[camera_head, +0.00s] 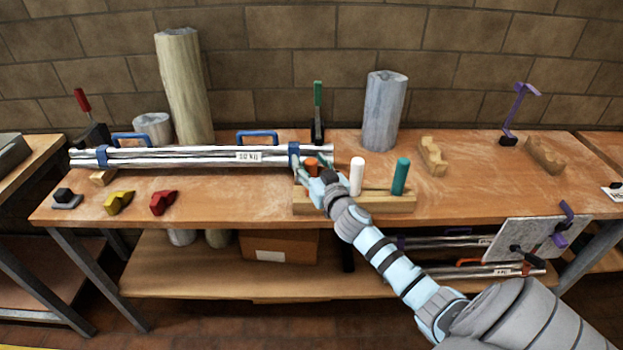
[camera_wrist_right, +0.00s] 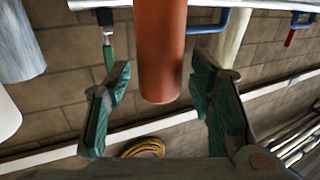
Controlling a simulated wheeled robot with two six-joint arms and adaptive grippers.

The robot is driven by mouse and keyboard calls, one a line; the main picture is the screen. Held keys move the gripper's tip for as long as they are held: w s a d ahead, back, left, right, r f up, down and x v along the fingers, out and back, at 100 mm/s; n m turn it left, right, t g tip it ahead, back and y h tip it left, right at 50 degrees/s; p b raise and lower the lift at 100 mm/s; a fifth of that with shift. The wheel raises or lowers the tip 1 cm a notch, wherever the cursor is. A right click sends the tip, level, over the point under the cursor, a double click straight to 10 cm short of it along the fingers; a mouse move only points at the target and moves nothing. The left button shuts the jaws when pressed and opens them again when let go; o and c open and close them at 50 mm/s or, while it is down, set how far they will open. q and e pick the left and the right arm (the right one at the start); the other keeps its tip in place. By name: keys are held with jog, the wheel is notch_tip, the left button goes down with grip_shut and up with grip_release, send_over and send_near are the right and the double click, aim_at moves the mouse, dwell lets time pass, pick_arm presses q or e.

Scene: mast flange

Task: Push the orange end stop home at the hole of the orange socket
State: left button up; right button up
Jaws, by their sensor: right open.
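The orange end stop (camera_head: 311,163) looks like a short upright peg at the left of a wooden block (camera_head: 365,203), beside a white peg (camera_head: 357,176) and a green peg (camera_head: 401,176). My right gripper (camera_head: 317,174) is at the orange peg and partly hides it. In the right wrist view, the orange cylinder (camera_wrist_right: 162,50) stands between the spread green fingers of my right gripper (camera_wrist_right: 163,76), with gaps on both sides. The orange socket and its hole cannot be made out. My left gripper is not in view.
A silver tube bundle (camera_head: 200,157) with blue handles lies along the table behind the block. Grey, yellow (camera_head: 119,202) and red (camera_head: 163,202) pieces lie at the front left. The right front tabletop is clear.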

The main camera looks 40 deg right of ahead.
jog(key=shift+s, duration=0.15)
grip_shut()
jog(key=shift+r, duration=0.1)
